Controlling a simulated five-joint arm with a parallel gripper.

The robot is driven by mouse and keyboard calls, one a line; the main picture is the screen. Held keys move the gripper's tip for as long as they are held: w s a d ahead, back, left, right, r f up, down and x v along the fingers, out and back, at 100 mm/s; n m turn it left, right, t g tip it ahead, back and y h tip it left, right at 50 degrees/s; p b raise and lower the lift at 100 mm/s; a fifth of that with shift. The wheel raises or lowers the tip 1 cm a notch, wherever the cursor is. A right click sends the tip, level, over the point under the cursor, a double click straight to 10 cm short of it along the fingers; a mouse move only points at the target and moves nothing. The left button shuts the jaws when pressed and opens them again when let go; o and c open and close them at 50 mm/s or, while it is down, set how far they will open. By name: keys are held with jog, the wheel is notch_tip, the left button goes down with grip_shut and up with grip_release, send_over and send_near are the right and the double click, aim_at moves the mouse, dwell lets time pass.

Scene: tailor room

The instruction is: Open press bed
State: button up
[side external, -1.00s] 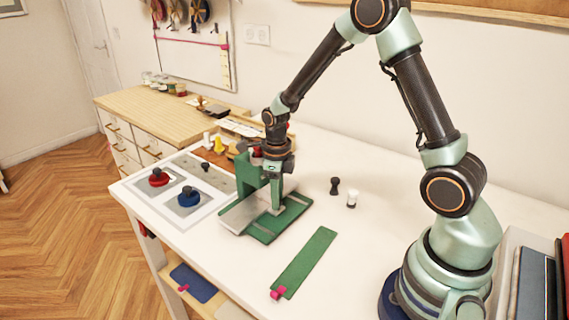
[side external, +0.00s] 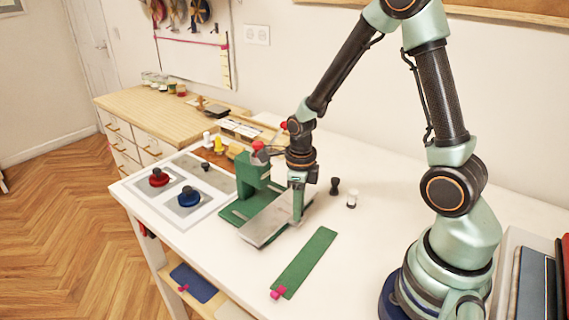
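The green press (side external: 250,172) stands on the white table, with a red knob on its top. Its flat silver bed (side external: 264,230) lies at the right part of the green base, out from under the press head. Bare green base (side external: 236,212) shows to the left of the bed. My gripper (side external: 298,214) points down at the right end of the bed, touching or very close to it. Its fingers look narrow and close together; whether they hold a handle there is hidden.
A green strip with a pink tab (side external: 305,262) lies in front of the press. A black piece (side external: 334,186) and a white-and-black piece (side external: 351,199) stand to the right. A white tray with red and blue knobbed pieces (side external: 188,198) lies at left.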

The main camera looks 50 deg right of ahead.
jog(key=o, duration=0.4)
jog(key=shift+c, duration=0.2)
notch_tip(320, 180, up, 12)
jog(key=shift+r, duration=0.1)
dwell(0.4)
jog(key=s+a+r+n+t, duration=0.2)
jog(key=r+n, duration=0.2)
jog(key=n, duration=1.1)
jog(key=s+a+r+n+t, duration=0.2)
jog(key=r+n, duration=0.3)
jog(key=n, duration=1.1)
jog(key=shift+s+a+t, duration=0.4)
jog(key=shift+a+t, duration=0.2)
jog(key=shift+t, duration=0.2)
